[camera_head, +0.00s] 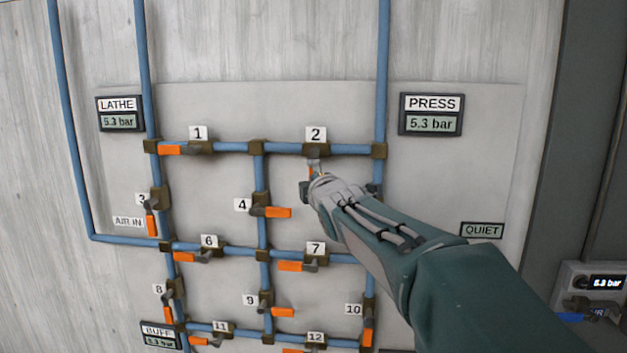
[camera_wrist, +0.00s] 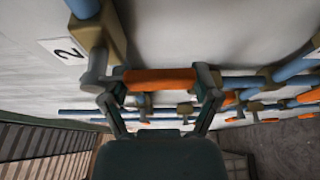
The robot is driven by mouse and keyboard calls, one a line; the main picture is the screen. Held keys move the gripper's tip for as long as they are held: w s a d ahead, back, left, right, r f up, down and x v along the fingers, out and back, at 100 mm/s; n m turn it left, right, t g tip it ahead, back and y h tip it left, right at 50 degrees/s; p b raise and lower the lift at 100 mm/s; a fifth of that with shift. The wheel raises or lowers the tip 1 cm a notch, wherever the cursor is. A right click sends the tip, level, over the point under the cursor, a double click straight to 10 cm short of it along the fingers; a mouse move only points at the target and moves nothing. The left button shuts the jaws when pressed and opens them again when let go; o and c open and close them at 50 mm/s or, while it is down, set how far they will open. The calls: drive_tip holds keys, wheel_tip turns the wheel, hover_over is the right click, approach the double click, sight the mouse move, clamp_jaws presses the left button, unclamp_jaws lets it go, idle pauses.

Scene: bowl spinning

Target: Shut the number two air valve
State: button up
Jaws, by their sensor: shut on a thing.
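The number two valve (camera_head: 316,149) sits on the top horizontal blue pipe, under the label "2" (camera_head: 316,134). In the wrist view the same label (camera_wrist: 63,51) is at the upper left, beside the brass valve body (camera_wrist: 103,38). The valve's orange handle (camera_wrist: 160,80) lies between the two fingers of my gripper (camera_wrist: 160,92), which is shut on it. In the head view my gripper (camera_head: 312,187) is just below the valve. It covers most of the handle, which hangs down, across the line of its pipe.
Other numbered valves with orange handles surround it, such as valve 1 (camera_head: 200,147), valve 4 (camera_head: 261,204) and valve 7 (camera_head: 316,257). The LATHE gauge (camera_head: 121,114) and PRESS gauge (camera_head: 431,114) both read 5.3 bar. A QUIET sign (camera_head: 482,230) is at the right.

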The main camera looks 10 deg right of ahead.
drive_tip(key=shift+f, duration=0.3)
drive_tip(key=o, duration=1.1)
drive_tip(key=shift+w+a, duration=0.1)
drive_tip(key=shift+o, duration=0.2)
drive_tip(key=shift+a+r, duration=0.1)
drive_tip(key=shift+s, duration=0.3)
drive_tip(key=s, duration=1.1)
drive_tip(key=shift+s+d, duration=0.2)
drive_tip(key=shift+d, duration=0.2)
